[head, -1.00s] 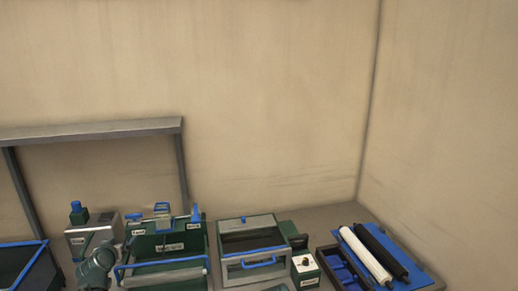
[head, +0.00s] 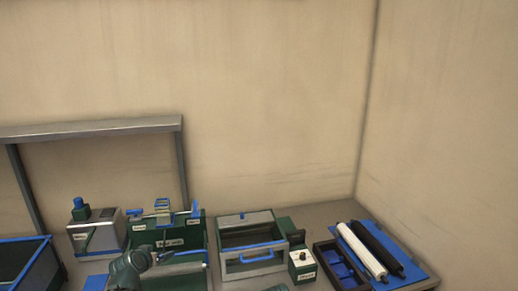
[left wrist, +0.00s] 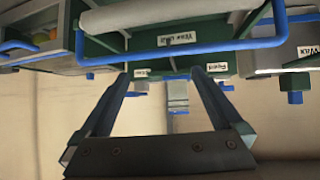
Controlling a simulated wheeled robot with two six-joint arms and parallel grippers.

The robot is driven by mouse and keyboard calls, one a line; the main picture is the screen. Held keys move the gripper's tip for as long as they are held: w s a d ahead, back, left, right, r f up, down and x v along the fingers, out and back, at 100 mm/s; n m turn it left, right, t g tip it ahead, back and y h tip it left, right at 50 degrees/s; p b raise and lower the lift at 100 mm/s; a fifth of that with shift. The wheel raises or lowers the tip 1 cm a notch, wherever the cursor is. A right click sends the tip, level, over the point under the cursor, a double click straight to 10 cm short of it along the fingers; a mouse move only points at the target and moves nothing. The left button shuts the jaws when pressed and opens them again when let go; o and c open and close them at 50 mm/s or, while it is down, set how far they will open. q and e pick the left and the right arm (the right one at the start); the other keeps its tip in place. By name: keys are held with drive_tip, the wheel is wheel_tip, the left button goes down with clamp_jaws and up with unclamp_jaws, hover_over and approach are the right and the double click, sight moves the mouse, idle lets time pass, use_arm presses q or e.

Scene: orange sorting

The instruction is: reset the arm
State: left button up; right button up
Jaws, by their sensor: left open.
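My left arm (head: 130,268) rises from the bottom edge of the head view, in front of the green wax unit (head: 158,231). Its fingertips cannot be made out there. In the left wrist view my left gripper (left wrist: 160,78) is open, with nothing between its two dark fingers. That view looks upside down at the wax unit (left wrist: 140,48), with its label, blue bars and pale roller (left wrist: 150,12) beyond the fingers. Small orange and yellow-green round things (left wrist: 42,36) show inside a box at its upper left. My right gripper is in neither view.
A grey machine (head: 108,234) stands left of the wax unit, and a blue-rimmed bin (head: 47,253) at far left. Right are a glass-topped box (head: 241,263), a switch box (head: 302,266), a dark tray (head: 325,258) and two rollers (head: 358,245) on a blue mat (head: 425,272). Walls close the back and right.

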use_arm(q)
drive_tip(key=s+d+f+m+g+h, duration=0.1)
drive_tip(key=s+d+f+g, duration=0.25)
drive_tip(key=d, duration=0.55)
drive_tip(key=s+d+f+m+g+h, duration=0.1)
drive_tip(key=s+d+f+m+g, duration=0.15)
drive_tip(key=s+d, duration=0.45)
drive_tip(key=s+d+f+g+y, duration=0.1)
drive_tip(key=s+d+g, duration=0.1)
drive_tip(key=s+d, duration=0.4)
drive_tip(key=s+d+f+m+g+y, duration=0.1)
drive_tip(key=s+d+f+g+y, duration=0.1)
drive_tip(key=s+d, duration=0.4)
drive_tip(key=s+g, duration=0.1)
drive_tip(key=s, duration=0.4)
drive_tip(key=shift+d, duration=0.2)
drive_tip(key=shift+f, duration=0.1)
